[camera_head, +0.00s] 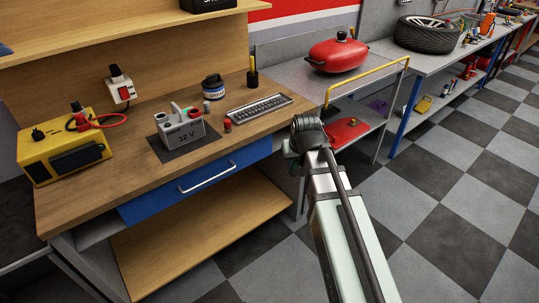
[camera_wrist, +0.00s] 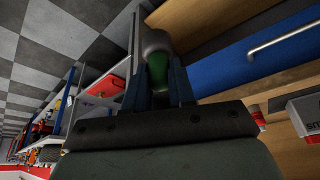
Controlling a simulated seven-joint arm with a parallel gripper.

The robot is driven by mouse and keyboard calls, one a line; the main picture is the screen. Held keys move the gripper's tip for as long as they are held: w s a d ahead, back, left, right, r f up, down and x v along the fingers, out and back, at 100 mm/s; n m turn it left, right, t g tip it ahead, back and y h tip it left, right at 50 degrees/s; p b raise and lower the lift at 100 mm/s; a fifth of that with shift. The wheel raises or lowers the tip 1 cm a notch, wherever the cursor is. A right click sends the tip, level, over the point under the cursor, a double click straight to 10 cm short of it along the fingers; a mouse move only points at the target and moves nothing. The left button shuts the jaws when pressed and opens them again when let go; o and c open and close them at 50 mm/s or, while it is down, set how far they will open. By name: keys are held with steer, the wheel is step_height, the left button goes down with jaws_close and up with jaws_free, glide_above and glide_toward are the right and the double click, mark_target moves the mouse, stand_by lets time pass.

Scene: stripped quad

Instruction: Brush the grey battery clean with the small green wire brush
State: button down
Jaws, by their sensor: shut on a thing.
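The grey battery (camera_head: 181,132), marked 12 V, stands upright on a dark mat on the wooden workbench. A red terminal shows on its top. My gripper (camera_head: 294,151) is off the bench's right front corner, well apart from the battery. In the wrist view its two dark fingers are shut on a green thing with a pale grey round end, which I take for the small green wire brush (camera_wrist: 158,76). Its bristles cannot be made out. In the head view my wrist hides most of the brush, with only a bit of green showing.
A yellow charger (camera_head: 62,146) stands left of the battery. A small red cap (camera_head: 228,126), a jar (camera_head: 213,87) and a socket tray (camera_head: 259,107) are to its right and behind. A trolley with a yellow rail (camera_head: 368,75) stands beside the bench. The bench's front edge is clear.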

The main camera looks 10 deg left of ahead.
steer(key=w+d+m, duration=0.1)
steer(key=w+d, duration=0.1)
steer(key=d, duration=0.3)
steer(key=w+a+r+n+g+y, duration=0.1)
steer(key=w+a+r+n, duration=0.35)
steer(key=a, duration=1.05)
steer(key=w+a+r+n+y, duration=0.15)
steer(key=w+a+r, duration=0.35)
steer(key=a+r, duration=0.75)
steer(key=w+a+r+n+g, duration=0.1)
steer(key=w+a+r+n, duration=0.25)
steer(key=a, duration=1.55)
steer(key=shift+m, duration=0.25)
steer(key=shift+w+d+f, duration=0.1)
steer(key=shift+w+f, duration=0.1)
steer(key=shift+f, duration=1.6)
steer(key=shift+w+d+f, duration=0.1)
steer(key=shift+w+f, duration=0.1)
steer(key=shift+f, duration=1.6)
steer(key=shift+f, duration=0.4)
steer(key=shift+w, duration=0.1)
steer(key=shift+w+a+r, duration=0.1)
steer(key=shift+w+a, duration=0.35)
steer(key=shift+a, duration=0.05)
steer(key=shift+s+d, duration=0.1)
